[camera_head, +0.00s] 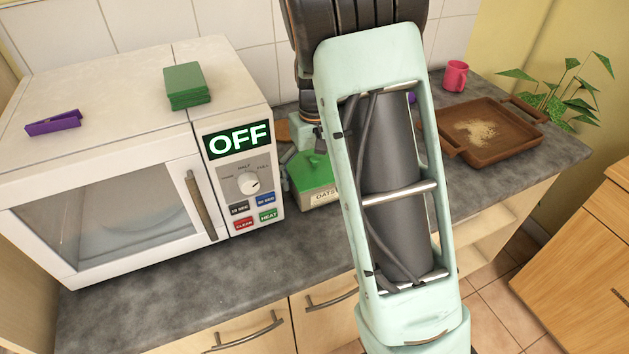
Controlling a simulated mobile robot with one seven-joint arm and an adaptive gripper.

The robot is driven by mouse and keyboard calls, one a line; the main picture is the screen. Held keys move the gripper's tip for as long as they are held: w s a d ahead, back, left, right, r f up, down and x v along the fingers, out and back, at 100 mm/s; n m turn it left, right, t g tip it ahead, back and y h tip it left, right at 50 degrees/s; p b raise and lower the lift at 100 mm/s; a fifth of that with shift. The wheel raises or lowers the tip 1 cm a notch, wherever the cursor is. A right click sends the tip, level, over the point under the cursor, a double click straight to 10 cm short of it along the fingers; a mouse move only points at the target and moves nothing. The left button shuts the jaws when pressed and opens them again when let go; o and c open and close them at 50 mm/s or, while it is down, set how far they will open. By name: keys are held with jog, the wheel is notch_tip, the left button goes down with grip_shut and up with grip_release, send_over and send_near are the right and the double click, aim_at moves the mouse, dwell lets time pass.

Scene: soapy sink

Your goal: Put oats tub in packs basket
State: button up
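The oats tub (318,196) stands on the grey counter just right of the microwave. It has a green lid and a pale label reading "OATS"; its right part is hidden behind my arm. My gripper (294,150) is partly visible at the tub's back left, close to the lid. Its fingers are small and mostly covered, so I cannot tell whether they are open, shut or touching the tub. I see no packs basket that I can make out; my arm blocks the middle of the counter.
A white microwave (110,190) reading "OFF" fills the left, with a green stack (187,86) and a purple clip (53,123) on top. A brown tray (490,157) holding crumbs, a pink mug (455,76) and a plant (565,95) stand right. The front counter strip is clear.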

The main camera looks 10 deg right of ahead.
jog(key=c, duration=1.3)
jog(key=shift+r, duration=0.1)
